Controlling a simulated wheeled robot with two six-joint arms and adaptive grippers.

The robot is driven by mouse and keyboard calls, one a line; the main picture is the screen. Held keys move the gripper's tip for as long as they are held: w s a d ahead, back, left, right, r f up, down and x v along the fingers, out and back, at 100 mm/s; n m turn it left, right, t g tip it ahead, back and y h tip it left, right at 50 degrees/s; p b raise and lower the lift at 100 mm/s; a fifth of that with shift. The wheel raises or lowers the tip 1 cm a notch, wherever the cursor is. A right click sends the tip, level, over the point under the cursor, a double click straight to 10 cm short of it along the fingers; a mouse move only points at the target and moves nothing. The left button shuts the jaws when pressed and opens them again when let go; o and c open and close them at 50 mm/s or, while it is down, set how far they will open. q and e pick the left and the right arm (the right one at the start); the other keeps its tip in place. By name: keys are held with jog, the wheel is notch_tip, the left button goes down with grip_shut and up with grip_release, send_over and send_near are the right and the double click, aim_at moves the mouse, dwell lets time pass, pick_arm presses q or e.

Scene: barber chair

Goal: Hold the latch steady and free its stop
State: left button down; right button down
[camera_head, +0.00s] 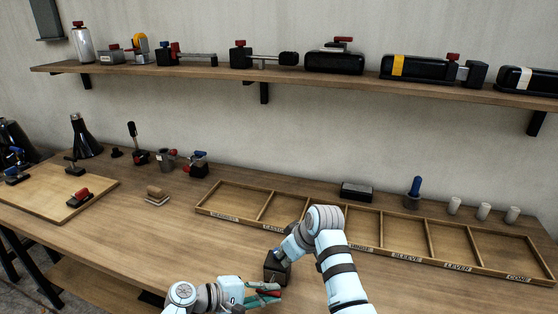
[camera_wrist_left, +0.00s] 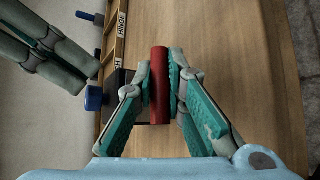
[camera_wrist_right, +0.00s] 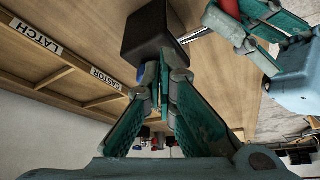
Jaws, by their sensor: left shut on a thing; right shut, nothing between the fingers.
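The latch is a dark block (camera_head: 277,267) on the table front, between my grippers. My left gripper (camera_head: 265,290) is shut on its red handle (camera_wrist_left: 159,85), a bar clasped between both finger pads. A metal rod (camera_wrist_right: 195,35) comes out of the block (camera_wrist_right: 152,38) on the left gripper's side. The blue stop knob (camera_wrist_left: 94,98) shows at the block's far side in the left wrist view. My right gripper (camera_wrist_right: 164,88) is shut and empty, its fingertips close to the block and the blue knob (camera_wrist_right: 140,74). Whether they touch the knob is unclear.
A wooden compartment tray (camera_head: 232,213) with labels lies just behind the latch. A board (camera_head: 40,190) with small parts is at the left. A sanding block (camera_head: 156,195), a dark box (camera_head: 357,190) and white cylinders (camera_head: 483,211) stand around. The shelf (camera_head: 210,73) holds several latches.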

jog(key=shift+f, duration=0.45)
